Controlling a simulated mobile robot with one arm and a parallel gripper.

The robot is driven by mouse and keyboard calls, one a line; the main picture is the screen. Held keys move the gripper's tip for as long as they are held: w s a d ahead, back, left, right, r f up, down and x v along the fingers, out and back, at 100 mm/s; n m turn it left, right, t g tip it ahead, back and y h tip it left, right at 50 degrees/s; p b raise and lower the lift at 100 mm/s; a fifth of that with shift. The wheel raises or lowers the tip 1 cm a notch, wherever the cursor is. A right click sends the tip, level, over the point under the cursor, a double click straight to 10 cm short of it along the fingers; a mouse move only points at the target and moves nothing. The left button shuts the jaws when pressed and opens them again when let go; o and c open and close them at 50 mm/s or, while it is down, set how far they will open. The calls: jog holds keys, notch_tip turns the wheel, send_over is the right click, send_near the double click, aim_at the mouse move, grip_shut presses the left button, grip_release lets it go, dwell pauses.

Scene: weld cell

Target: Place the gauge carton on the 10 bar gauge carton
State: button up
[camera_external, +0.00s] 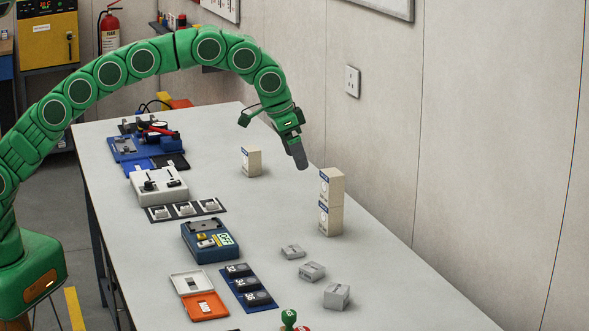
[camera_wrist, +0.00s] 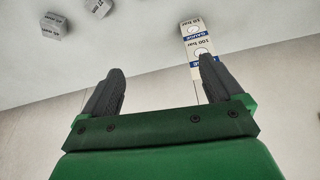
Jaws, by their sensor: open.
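Two cream gauge cartons with blue bands stand stacked on the bench. In the external view the upper carton (camera_external: 331,186) rests squarely on the lower carton (camera_external: 330,218). In the wrist view, which is upside down, the upper carton (camera_wrist: 201,49) reads 100 bar and the lower carton (camera_wrist: 195,28) reads 10 bar. My gripper (camera_external: 299,157) is open and empty, up and to the left of the stack in the external view. In the wrist view my fingers (camera_wrist: 161,68) are apart, with the right fingertip partly covering the upper carton.
Another cream carton (camera_external: 251,161) stands alone farther back. Several small grey boxes (camera_external: 312,271) lie in front of the stack. Instruments and trays, including a blue meter (camera_external: 207,242), line the bench's left side. The wall (camera_external: 390,170) runs close along the right. Clear bench surrounds the stack.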

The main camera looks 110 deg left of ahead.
jog(key=s+d+r+m+g+h, duration=0.1)
jog(key=s+d+r+m, duration=0.1)
jog(key=s+d, duration=0.65)
jog(key=s+d+r+m, duration=0.1)
jog(key=s+d, duration=0.4)
jog(key=d, duration=0.6)
jog(key=s+d+r+m+g+h, duration=0.1)
jog(key=s+d+r+m, duration=0.1)
jog(key=s+d, duration=0.65)
jog(key=s+d+f+m+g, duration=0.1)
jog(key=s+d, duration=0.3)
jog(key=s, duration=0.6)
jog(key=s+d+f+g, duration=0.1)
jog(key=s+d+f, duration=0.3)
jog(key=s, duration=0.7)
jog(key=s+d+f+m, duration=0.1)
jog(key=s+d+f, duration=0.2)
jog(key=s, duration=0.7)
jog(key=shift+s+d+m+g, duration=0.2)
jog(key=shift+d+m+g, duration=0.15)
jog(key=shift+d, duration=0.7)
jog(key=shift+f, duration=0.1)
